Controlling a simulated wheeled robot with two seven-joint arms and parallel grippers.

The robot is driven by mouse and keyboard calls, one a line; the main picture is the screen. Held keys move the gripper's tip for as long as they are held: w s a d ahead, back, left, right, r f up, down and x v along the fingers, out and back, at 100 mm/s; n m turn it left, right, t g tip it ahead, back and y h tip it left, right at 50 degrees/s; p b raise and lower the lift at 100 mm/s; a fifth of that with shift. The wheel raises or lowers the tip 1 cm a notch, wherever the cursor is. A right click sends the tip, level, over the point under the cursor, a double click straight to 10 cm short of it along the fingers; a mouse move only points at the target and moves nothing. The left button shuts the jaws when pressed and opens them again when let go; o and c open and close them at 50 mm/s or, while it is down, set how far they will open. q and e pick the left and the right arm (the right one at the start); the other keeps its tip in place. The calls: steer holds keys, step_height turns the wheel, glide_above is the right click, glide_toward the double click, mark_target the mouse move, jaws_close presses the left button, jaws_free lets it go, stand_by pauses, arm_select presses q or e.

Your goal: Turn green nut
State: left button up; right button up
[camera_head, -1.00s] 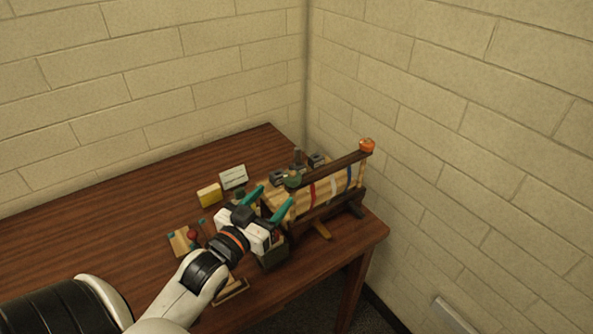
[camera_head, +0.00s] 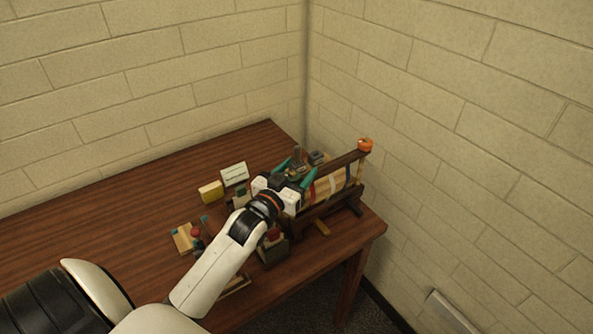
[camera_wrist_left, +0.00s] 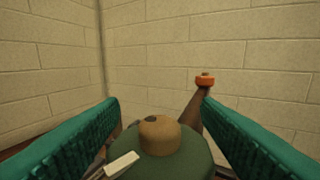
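The green nut (camera_wrist_left: 172,163) is a dark green round piece with a tan stud end at its centre. It fills the lower middle of the left wrist view. It sits at the near end of the dark wooden bar on the frame. My left gripper (camera_head: 297,171) is over that end of the frame, its teal fingers spread apart. In the left wrist view my left gripper (camera_wrist_left: 158,104) has one finger on each side of the nut; I cannot tell whether they touch it. An orange nut (camera_head: 365,145) sits at the bar's far end. My right gripper is out of view.
The wooden frame (camera_head: 350,163) with striped slats stands near the table's right edge, close to the brick wall. A white card (camera_head: 234,173), a yellow block (camera_head: 210,192) and a dark box (camera_head: 273,250) stand nearby. The table's left side (camera_head: 90,220) is clear.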

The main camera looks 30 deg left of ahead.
arm_select(q)
steer(key=c, duration=0.9)
steer(key=shift+o, duration=0.2)
steer(key=shift+m+h, duration=0.3)
steer(key=shift+h, duration=0.2)
steer(key=shift+m+h, duration=0.7)
steer(key=shift+h, duration=0.2)
steer(key=m+h, duration=0.2)
steer(key=h, duration=0.1)
steer(key=shift+d+f+g+b, duration=0.1)
steer(key=shift+d+g+b, duration=0.1)
steer(key=shift+g+b, duration=0.2)
steer(key=m+g+h+b, duration=0.1)
steer(key=h, duration=0.2)
steer(key=shift+d+m+b, duration=0.15)
steer(key=shift+m+b, duration=0.2)
steer(key=shift+m, duration=0.05)
steer(key=shift+s+d+m+g+h+b, duration=0.1)
steer(key=shift+s+m+g+h+b, duration=0.05)
steer(key=shift+m+g+h+b, duration=0.45)
